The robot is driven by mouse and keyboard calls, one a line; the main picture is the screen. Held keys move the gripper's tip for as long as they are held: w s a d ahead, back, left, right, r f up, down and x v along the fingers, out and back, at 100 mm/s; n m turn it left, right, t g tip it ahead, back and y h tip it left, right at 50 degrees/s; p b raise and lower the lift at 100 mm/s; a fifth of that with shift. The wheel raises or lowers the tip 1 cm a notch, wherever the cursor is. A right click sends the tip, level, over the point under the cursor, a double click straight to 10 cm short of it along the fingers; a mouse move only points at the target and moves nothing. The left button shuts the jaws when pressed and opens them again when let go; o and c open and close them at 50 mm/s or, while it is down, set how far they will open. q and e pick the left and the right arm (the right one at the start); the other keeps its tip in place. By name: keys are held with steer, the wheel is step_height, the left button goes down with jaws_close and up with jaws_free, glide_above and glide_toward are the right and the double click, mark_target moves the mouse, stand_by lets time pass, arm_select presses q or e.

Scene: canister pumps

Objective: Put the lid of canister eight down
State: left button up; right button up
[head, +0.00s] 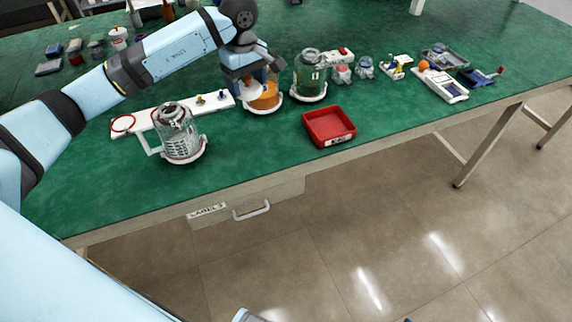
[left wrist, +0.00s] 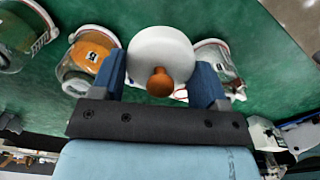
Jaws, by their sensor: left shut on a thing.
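My left gripper (head: 254,80) is above the orange-filled canister (head: 264,102) in the head view. In the left wrist view its two blue fingers (left wrist: 161,80) are shut on a round white lid (left wrist: 160,45) with an orange-brown knob. The orange-filled canister (left wrist: 88,48) also shows there, to the left of the lid. I cannot read which canister is number eight.
A red tray (head: 329,128) lies near the front edge. A white bar (head: 208,103) with small knobs lies behind the clear canister. Several small parts and trays (head: 442,83) lie to the right. Green table surface is clear at the front left.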

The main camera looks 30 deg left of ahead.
arm_select(q)
steer(key=shift+w+d+f, duration=0.15)
steer(key=shift+d+f, duration=0.15)
steer(key=shift+f, duration=0.25)
steer(key=shift+w+d+f, duration=0.1)
steer(key=shift+d+f, duration=0.2)
steer(key=shift+f, duration=0.2)
glide_above(259, 150)
step_height(259, 150, down, 14)
steer(key=shift+r, duration=0.15)
steer(key=shift+f, duration=2.6)
steer(key=shift+b, duration=0.3)
steer(key=shift+f, duration=0.15)
steer(key=o, duration=0.9)
